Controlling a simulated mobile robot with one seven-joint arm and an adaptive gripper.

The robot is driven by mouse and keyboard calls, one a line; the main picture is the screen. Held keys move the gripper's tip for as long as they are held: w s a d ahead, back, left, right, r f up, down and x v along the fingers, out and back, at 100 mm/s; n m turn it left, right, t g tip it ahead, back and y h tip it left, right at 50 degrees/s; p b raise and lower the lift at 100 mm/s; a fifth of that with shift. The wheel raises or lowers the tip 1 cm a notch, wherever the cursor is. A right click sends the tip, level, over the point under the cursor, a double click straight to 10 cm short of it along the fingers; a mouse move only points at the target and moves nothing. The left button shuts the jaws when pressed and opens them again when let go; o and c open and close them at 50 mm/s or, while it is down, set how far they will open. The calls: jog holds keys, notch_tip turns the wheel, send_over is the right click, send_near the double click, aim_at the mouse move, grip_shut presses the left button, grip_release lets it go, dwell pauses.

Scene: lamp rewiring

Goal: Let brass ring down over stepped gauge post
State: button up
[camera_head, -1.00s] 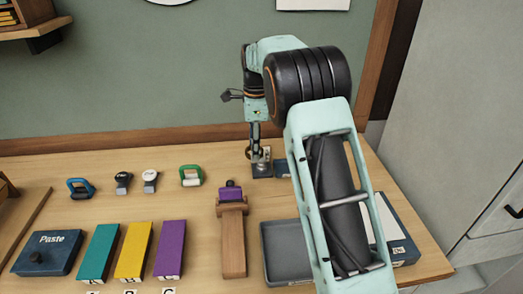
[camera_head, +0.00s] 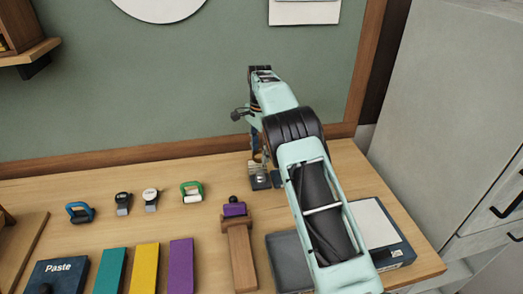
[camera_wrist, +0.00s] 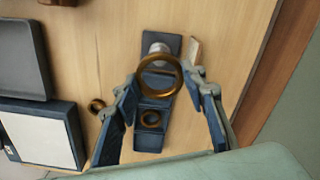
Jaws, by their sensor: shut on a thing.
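A brass ring (camera_wrist: 179,84) is held between the fingertips of my gripper (camera_wrist: 163,82) in the wrist view. The grey stepped gauge post (camera_wrist: 159,49) stands on a dark square base (camera_wrist: 172,41). The ring overlaps the near side of the post in the picture; I cannot tell whether it is around it or above it. In the head view the ring (camera_head: 259,157) shows small at my fingertips, over the post's dark base (camera_head: 259,182). My fingers partly hide the post there.
A smaller ring (camera_wrist: 151,119) lies on a dark blue block beside the base, and another (camera_wrist: 97,106) on the wood. A grey tray (camera_head: 286,262) and a white-topped box (camera_head: 377,228) are near my arm. A purple-topped wooden tool (camera_head: 240,250) lies left of it.

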jog(key=b, duration=0.3)
send_over(260, 171)
notch_tip(260, 171, down, 4)
jog(key=shift+s+d+f, duration=0.1)
jog(key=shift+s, duration=0.05)
jog(key=shift+f, duration=0.85)
jog(key=shift+f, duration=0.8)
dwell(2.3)
jog(key=o, duration=1.7)
jog(key=shift+r, duration=0.1)
jog(key=shift+r+p, duration=1.9)
jog(key=shift+r, duration=2.05)
